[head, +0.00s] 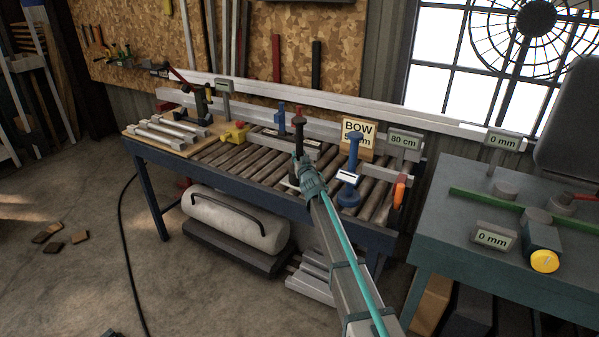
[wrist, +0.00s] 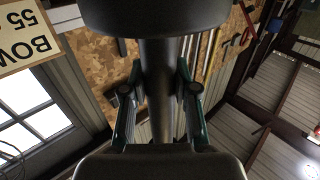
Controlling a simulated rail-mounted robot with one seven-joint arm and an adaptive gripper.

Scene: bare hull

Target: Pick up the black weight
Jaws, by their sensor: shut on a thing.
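The black weight (head: 298,125) has a wide head and a narrower stem. It stands upright over the roller table in the head view, with its lower part partly hidden by my gripper (head: 303,172). In the wrist view the black weight (wrist: 157,65) fills the middle, with its stem between the two teal-edged fingers of my gripper (wrist: 158,100). The fingers are closed on the stem, between a broad dark part above and another below. I cannot tell whether its base touches the rollers.
A blue weight (head: 351,160) stands close on the right, near a BOW sign (head: 358,134) and an 80 cm display (head: 404,141). A smaller blue item (head: 281,118) and a yellow block (head: 236,133) are to the left. A long metal beam (head: 330,107) runs behind.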

